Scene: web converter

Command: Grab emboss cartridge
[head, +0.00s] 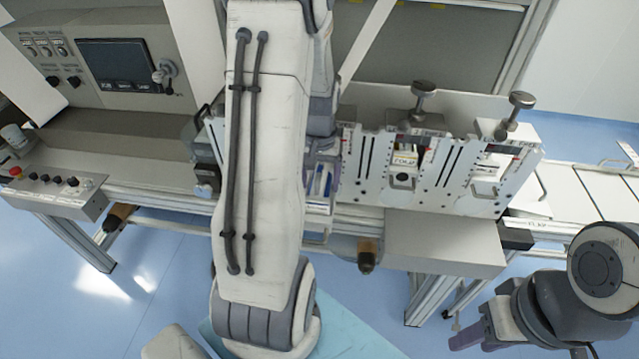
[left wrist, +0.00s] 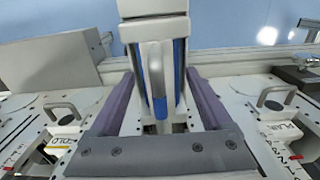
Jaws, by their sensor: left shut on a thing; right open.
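My left gripper (head: 322,178) reaches the row of machine slots from above, its wrist partly hiding the place. In the left wrist view, its two purple fingers stand on either side of a white and blue cartridge with a pale upright handle (left wrist: 156,75). The gripper is shut on this handle. The same cartridge shows in the head view as a small white and blue piece (head: 319,186) below the fingers. I cannot read its label.
Neighbouring cartridges carry labels: FOLD (left wrist: 62,142) on the left and PLAIN (left wrist: 293,130) on the right in the wrist view. Two black-knobbed posts (head: 424,88) rise behind the slots. A grey box (head: 445,240) juts out in front. A control panel (head: 115,60) stands left.

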